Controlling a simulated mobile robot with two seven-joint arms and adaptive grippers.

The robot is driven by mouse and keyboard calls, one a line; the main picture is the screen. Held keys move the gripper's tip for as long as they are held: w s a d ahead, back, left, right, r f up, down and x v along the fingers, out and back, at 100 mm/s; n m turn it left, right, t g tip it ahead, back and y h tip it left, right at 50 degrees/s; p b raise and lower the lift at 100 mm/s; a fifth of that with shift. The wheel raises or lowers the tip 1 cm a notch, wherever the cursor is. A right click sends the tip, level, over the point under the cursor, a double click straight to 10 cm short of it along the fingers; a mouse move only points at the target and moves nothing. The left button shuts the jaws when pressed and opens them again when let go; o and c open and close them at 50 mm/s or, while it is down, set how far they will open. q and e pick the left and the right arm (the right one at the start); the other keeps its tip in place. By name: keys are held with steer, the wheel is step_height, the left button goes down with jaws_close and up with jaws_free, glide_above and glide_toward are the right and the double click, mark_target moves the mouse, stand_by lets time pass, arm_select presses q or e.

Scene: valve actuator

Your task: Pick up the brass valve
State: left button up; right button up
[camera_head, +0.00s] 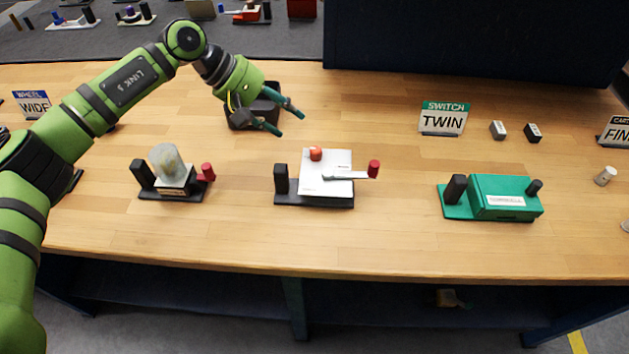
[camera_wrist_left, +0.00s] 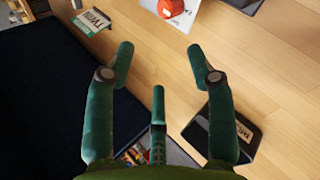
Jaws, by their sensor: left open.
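I cannot make out a brass valve for certain in either view. My left gripper (camera_head: 290,124) is over the rear middle of the table, in front of a dark box. It also shows in the left wrist view (camera_wrist_left: 160,52), fingers spread and nothing between them. The white-topped fixture (camera_head: 335,187) with a red-orange knob (camera_head: 316,153) stands in front of the gripper. The knob also shows at the top of the wrist view (camera_wrist_left: 171,8). My right gripper is out of view.
The dark box (camera_head: 240,118) is partly behind my gripper. A fixture with a cloudy dome (camera_head: 166,162) stands left, a green fixture (camera_head: 505,188) right. The TWIN sign (camera_head: 442,119) and two small blocks stand behind the green one. Bare wood lies between the fixtures.

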mark_target(281, 177)
arm_select(q)
steer(key=s+m+y, duration=0.2)
steer(key=s+m+g+y, duration=0.1)
steer(key=s+m+y, duration=0.1)
steer(key=m+y, duration=0.1)
steer(key=s+m+y, duration=0.1)
steer(key=m+y, duration=0.1)
steer(key=m, duration=0.1)
steer(key=shift+s+d+r+g+y, duration=0.1)
steer(key=shift+s+d+g+y, duration=0.1)
steer(key=shift+s+g+y, duration=0.15)
steer(key=shift+s+a+f+y, duration=0.1)
steer(key=shift+s+f+y, duration=0.05)
steer(key=shift+f+y, duration=0.15)
step_height(281, 177, down, 6)
steer(key=shift+r, duration=0.1)
steer(key=f, duration=0.4)
steer(key=shift+s+a+f, duration=0.15)
steer(key=shift+s+f, duration=0.1)
steer(key=shift+f, duration=0.45)
jaws_close()
jaws_free()
